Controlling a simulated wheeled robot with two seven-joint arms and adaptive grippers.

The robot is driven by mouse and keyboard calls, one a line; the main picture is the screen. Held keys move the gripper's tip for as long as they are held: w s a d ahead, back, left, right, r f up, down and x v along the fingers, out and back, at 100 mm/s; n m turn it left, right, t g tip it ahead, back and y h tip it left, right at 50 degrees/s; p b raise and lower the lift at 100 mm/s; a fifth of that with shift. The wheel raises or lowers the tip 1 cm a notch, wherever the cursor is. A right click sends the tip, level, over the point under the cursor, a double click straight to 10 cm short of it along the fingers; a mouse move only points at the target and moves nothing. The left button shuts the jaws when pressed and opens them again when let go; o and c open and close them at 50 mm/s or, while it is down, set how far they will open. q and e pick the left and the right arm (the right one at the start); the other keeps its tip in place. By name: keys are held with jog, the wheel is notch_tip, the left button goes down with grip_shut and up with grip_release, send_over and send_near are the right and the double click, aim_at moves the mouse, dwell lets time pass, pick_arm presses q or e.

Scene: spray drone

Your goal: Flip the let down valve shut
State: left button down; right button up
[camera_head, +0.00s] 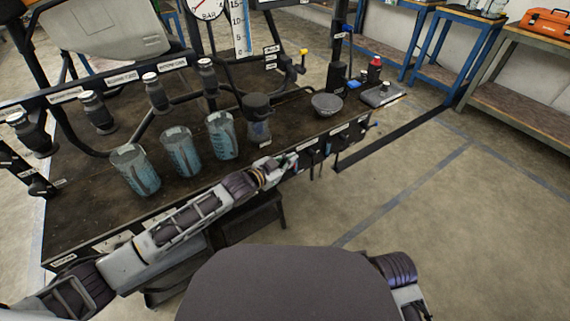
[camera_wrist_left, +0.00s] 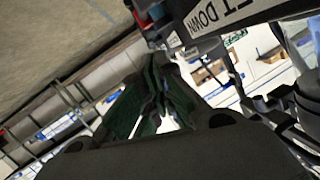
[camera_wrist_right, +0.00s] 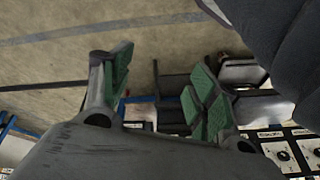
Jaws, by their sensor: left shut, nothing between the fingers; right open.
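The label ending in "T DOWN" (camera_wrist_left: 212,18) is large at the top right of the left wrist view, on a dark edge. Beside it is a small part with red and blue on it (camera_wrist_left: 150,20); I cannot tell whether this is the valve's lever. My left gripper (camera_wrist_left: 158,65) is shut and empty, its green pads together just below that part. In the head view the left gripper (camera_head: 287,163) is at the bench's front edge, and the valve is too small to make out. My right gripper (camera_wrist_right: 157,80) is open and empty, away from the bench front.
The dark bench (camera_head: 85,210) holds several blue-tinted cups (camera_head: 181,152), a grey bowl (camera_head: 326,105) and a scale-like device (camera_head: 380,95). A yellow-handled valve (camera_head: 303,53) stands on the pipework behind. A black stool (camera_head: 250,218) is under the front edge.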

pick_arm(q)
jog(key=shift+w+d+f+b, duration=0.15)
jog(key=shift+w+f+b, duration=0.15)
jog(key=shift+f, duration=0.25)
jog(key=shift+w+d+f+b, duration=0.2)
jog(key=shift+w+f, duration=0.2)
jog(key=shift+f, duration=0.15)
pick_arm(e)
jog(key=shift+w+a+f+t, duration=0.15)
jog(key=shift+w+a+f, duration=0.05)
jog(key=shift+f, duration=0.5)
jog(key=shift+w+a+f+t, duration=0.15)
jog(key=shift+a+f, duration=0.05)
jog(key=shift+f, duration=0.5)
jog(key=shift+r, duration=0.1)
pick_arm(q)
jog(key=shift+p, duration=0.65)
pick_arm(e)
jog(key=r, duration=0.1)
jog(key=d+r, duration=0.1)
jog(key=r, duration=0.1)
jog(key=shift+s, duration=0.15)
jog(key=shift+s+r+g, duration=0.1)
jog(key=shift+s+g, duration=0.05)
jog(key=shift+g, duration=0.25)
